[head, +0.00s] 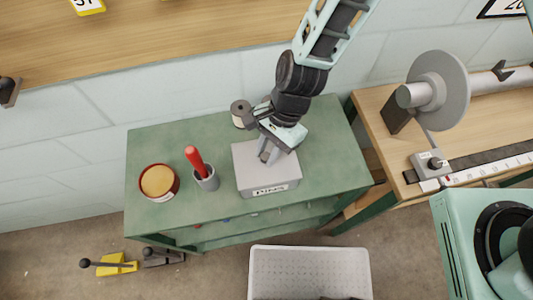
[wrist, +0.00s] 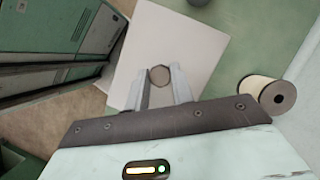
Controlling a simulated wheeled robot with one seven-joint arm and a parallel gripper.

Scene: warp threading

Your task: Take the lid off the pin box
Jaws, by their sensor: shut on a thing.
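The pin box (head: 268,189) is a light grey box with a label on its front, standing on the green bench top. Its flat lid (head: 247,158) is on top of it; I cannot tell whether there is a gap under the lid. In the wrist view the lid (wrist: 190,40) is a pale square with a round dark knob (wrist: 160,76) at its middle. My gripper (head: 268,157) comes down over the lid's middle. In the wrist view its two fingers (wrist: 161,85) are on either side of the knob, shut on it.
On the green bench (head: 345,170), a grey cup (head: 207,181) with a red-handled tool and a round red-rimmed tin (head: 159,182) stand left of the box. A thread spool (head: 241,112) stands behind it. The bench top right of the box is clear. A white perforated tray (head: 310,268) is below in front.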

